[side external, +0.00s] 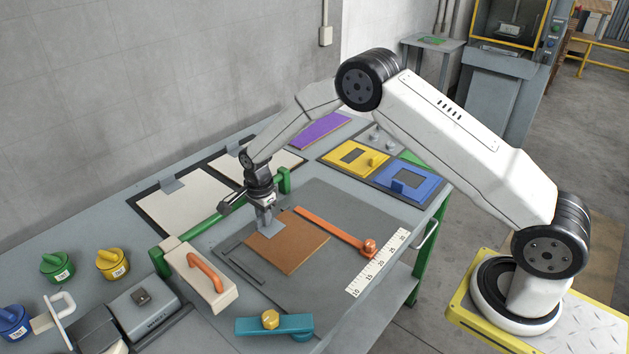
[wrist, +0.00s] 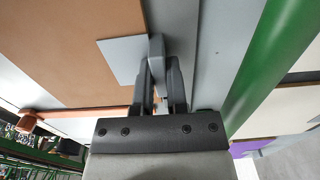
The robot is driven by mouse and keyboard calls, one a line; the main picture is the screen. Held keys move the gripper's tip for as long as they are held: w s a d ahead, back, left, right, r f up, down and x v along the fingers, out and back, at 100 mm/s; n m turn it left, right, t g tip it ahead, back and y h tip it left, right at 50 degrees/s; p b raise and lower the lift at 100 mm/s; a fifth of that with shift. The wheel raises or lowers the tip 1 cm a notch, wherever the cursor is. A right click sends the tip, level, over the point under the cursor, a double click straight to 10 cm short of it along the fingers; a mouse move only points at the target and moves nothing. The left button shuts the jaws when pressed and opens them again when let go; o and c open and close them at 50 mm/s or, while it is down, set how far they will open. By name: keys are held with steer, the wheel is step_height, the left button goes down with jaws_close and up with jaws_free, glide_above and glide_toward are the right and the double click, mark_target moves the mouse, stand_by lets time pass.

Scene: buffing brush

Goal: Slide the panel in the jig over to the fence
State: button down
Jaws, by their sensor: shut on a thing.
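The brown panel (side external: 290,250) lies flat on the dark grey jig plate (side external: 330,200). It also fills the upper left of the wrist view (wrist: 60,45). A light grey plate (side external: 271,229) sits at its back left edge, with an upright grey tab (wrist: 156,46) beside it. My gripper (side external: 265,222) points down there, its fingers (wrist: 160,85) closed on the tab. An orange bar (side external: 335,232) with a round knob runs along the panel's right edge, very close to it. A dark grey strip (side external: 243,264) lies on the left. Which one is the fence is not marked.
A white ruler (side external: 378,263) lies right of the jig. A green rail (side external: 205,225) runs behind my gripper. A white block with an orange handle (side external: 205,278) stands at left, a teal lever (side external: 275,325) in front. Blue and yellow fixtures (side external: 408,180) stand beyond the jig.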

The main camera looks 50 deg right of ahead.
steer(key=shift+d, duration=0.45)
steer(key=c, duration=0.6)
jaws_free()
steer(key=shift+r, duration=0.1)
steer(key=shift+r, duration=3.8)
